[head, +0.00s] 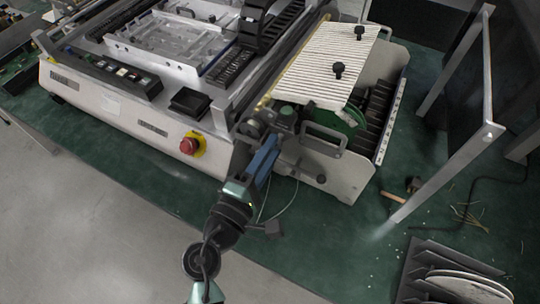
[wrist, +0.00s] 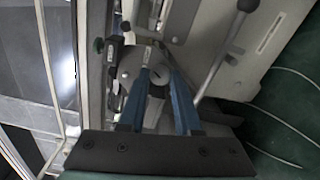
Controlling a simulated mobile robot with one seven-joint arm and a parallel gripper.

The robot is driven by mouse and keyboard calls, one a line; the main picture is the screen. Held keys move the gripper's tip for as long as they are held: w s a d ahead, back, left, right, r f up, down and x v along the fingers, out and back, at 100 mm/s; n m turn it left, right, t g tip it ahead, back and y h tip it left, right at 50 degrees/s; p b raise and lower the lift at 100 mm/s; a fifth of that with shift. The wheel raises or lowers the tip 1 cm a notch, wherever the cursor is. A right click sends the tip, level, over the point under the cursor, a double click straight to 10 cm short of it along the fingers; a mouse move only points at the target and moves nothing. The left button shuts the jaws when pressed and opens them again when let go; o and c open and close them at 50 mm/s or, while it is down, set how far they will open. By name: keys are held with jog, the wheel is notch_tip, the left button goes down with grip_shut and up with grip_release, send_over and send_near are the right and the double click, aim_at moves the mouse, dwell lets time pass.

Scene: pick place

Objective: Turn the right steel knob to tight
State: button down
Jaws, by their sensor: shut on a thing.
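A round steel knob (wrist: 159,74) with a dark slot-like mark on its face sits between my fingertips in the wrist view. My gripper (wrist: 160,84) has two blue fingers, one on each side of the knob, and is shut on it. In the head view my gripper (head: 268,150) reaches to the front right end of the machine (head: 150,125). The fingers and arm hide the knob there. I cannot tell from these frames how far the knob is turned.
A red button (head: 188,145) is on the machine's front, left of my arm. A ribbed white cover (head: 325,65) lies behind. A metal frame (head: 455,160) stands right on the green bench (head: 350,235).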

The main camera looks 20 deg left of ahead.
jog(key=shift+f+m+b, duration=0.1)
jog(key=shift+m+b, duration=0.75)
jog(key=shift+m, duration=0.25)
jog(key=c, duration=0.6)
grip_release()
jog(key=s, duration=0.4)
jog(key=s+b, duration=0.1)
jog(key=s, duration=0.3)
jog(key=s+b, duration=0.1)
jog(key=s, duration=0.4)
jog(key=shift+a, duration=0.25)
